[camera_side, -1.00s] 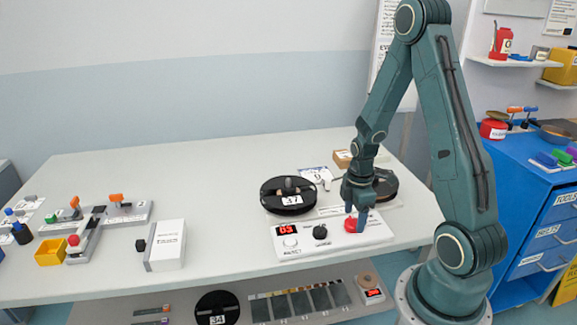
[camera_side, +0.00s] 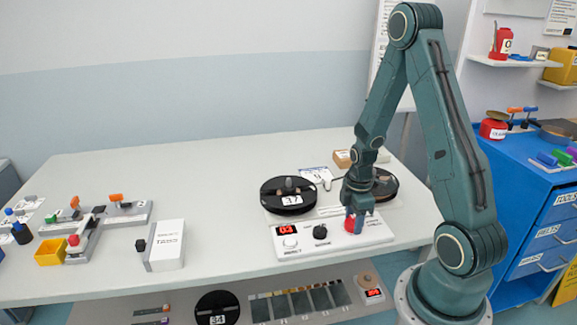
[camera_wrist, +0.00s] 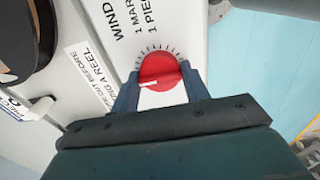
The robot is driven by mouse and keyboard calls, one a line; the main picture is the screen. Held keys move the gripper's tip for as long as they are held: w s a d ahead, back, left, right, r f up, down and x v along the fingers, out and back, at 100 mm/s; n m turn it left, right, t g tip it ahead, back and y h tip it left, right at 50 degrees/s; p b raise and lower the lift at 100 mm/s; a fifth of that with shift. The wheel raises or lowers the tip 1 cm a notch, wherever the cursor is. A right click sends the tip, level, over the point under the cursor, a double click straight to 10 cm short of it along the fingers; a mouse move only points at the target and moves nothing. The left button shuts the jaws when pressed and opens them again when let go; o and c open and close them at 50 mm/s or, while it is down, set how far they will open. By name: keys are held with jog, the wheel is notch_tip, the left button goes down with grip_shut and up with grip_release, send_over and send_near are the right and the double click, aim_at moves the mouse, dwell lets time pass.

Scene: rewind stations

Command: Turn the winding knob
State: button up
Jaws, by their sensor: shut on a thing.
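The winding knob (camera_wrist: 159,70) is round and red with a white pointer line, set on a white panel with a ring of tick marks. In the wrist view its pointer line points left. My gripper (camera_wrist: 160,88) is shut on the knob, one finger on each side. In the side view the red knob (camera_side: 350,226) shows partly behind the fingers of my gripper (camera_side: 355,221).
A black reel (camera_side: 270,197) labelled 37 stands behind the panel, left of my gripper. Another dark reel (camera_side: 388,186) sits partly behind my gripper. A white box (camera_side: 165,246) and an orange-handled bench fixture (camera_side: 128,213) are farther left. The table between them is clear.

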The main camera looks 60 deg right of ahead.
jog(key=shift+m, duration=0.5)
jog(key=m, duration=0.3)
jog(key=shift+m, duration=0.3)
jog(key=m, duration=1.3)
jog(key=o, duration=1)
jog(key=shift+c, duration=0.2)
jog(key=shift+r, duration=0.1)
